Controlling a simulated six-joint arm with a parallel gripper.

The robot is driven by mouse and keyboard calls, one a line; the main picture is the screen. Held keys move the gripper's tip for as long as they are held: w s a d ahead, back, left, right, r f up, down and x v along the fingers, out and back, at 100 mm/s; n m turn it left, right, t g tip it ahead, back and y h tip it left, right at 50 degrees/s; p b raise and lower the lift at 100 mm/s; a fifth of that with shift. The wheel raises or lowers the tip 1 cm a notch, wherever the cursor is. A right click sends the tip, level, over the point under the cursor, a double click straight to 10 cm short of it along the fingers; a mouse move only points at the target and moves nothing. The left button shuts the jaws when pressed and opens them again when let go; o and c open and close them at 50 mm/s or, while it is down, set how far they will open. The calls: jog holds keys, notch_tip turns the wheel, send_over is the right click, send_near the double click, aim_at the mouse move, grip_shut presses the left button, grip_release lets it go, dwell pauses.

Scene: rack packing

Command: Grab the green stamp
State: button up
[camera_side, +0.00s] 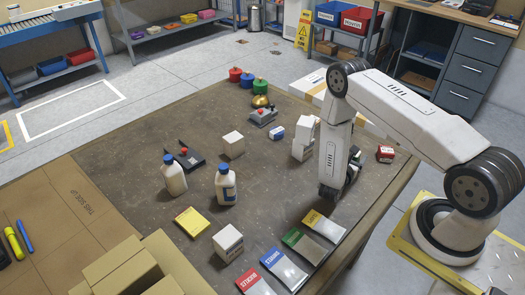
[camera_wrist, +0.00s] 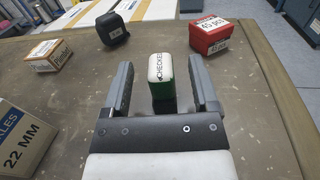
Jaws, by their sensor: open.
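The green stamp (camera_wrist: 160,72) stands in the wrist view between the two fingers of my gripper (camera_wrist: 161,88). It has a white face marked CHECKED above a green lower part, and its base is partly hidden by the gripper body. The fingers are open on either side of it, with a visible gap at each side. In the side view my gripper (camera_side: 351,178) is low over the table, largely hidden behind my arm. A small patch of green shows beside it, too small to identify surely.
A red box (camera_wrist: 210,34) stands right of the stamp. A black object (camera_wrist: 113,29), a small labelled box (camera_wrist: 50,54) and a larger 22 MM box (camera_wrist: 22,138) are to the left. Coloured booklets, including a green one (camera_side: 297,239), lie along the table's near edge.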

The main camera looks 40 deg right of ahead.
jog(key=shift+d+f, duration=0.2)
jog(key=shift+f, duration=0.2)
jog(key=shift+w+d, duration=0.2)
jog(key=shift+d, duration=1.1)
jog(key=shift+r, duration=0.1)
grip_shut()
